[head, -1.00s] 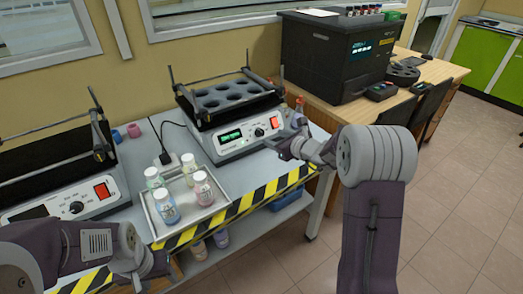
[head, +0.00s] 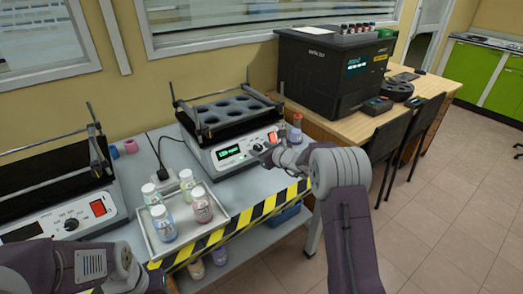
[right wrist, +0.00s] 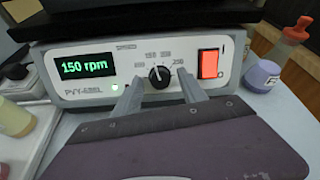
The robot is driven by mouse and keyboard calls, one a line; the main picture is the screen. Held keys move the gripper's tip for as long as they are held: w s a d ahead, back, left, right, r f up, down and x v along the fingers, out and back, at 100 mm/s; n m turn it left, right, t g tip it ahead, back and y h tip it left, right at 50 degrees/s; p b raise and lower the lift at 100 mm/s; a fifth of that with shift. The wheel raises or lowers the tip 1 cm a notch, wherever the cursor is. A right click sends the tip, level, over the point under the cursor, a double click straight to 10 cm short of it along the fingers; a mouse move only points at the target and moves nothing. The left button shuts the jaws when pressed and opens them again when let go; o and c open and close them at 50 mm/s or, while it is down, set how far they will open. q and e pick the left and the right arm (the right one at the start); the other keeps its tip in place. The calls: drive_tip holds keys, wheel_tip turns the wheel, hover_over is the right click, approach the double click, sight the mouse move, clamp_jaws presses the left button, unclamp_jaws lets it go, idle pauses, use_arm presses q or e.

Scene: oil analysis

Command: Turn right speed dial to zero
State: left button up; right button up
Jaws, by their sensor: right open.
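The right shaker's black speed dial (right wrist: 159,76) is on the front panel of the right shaker (head: 214,140), between the green display and the lit red switch. In the right wrist view the display (right wrist: 84,66) reads 150 rpm, and the dial's pointer is roughly upward. My right gripper (right wrist: 160,94) is open, its two grey fingers on either side of and slightly below the dial; I cannot tell whether they touch it. In the head view the right gripper (head: 262,152) is at the shaker's front and partly covers the dial. My left arm is at the lower left; its fingertips are not visible.
A tray (head: 184,245) with several capped bottles stands left of my right gripper. A second shaker (head: 60,205) is at the left. A bottle (right wrist: 297,32) and a small jar (right wrist: 262,75) stand right of the right shaker. The bench's striped front edge (head: 262,208) is below.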

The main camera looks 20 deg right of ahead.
clamp_jaws()
drive_tip(key=shift+f+n+b, duration=0.2)
drive_tip(key=shift+n+b, duration=0.2)
drive_tip(key=shift+b, duration=0.35)
drive_tip(key=n+y+b, duration=0.1)
drive_tip(key=n+b, duration=0.6)
drive_tip(key=shift+d+b, duration=0.2)
drive_tip(key=shift+b, duration=0.2)
drive_tip(key=n+b, duration=0.2)
drive_tip(key=n, duration=0.1)
drive_tip(key=shift+n, duration=0.4)
drive_tip(key=shift+r+n+g+y+b, duration=0.2)
drive_tip(key=shift+n+g+y+b, duration=0.15)
drive_tip(key=shift+n+b, duration=1.1)
drive_tip(key=shift+n+p, duration=0.3)
drive_tip(key=shift+n, duration=0.25)
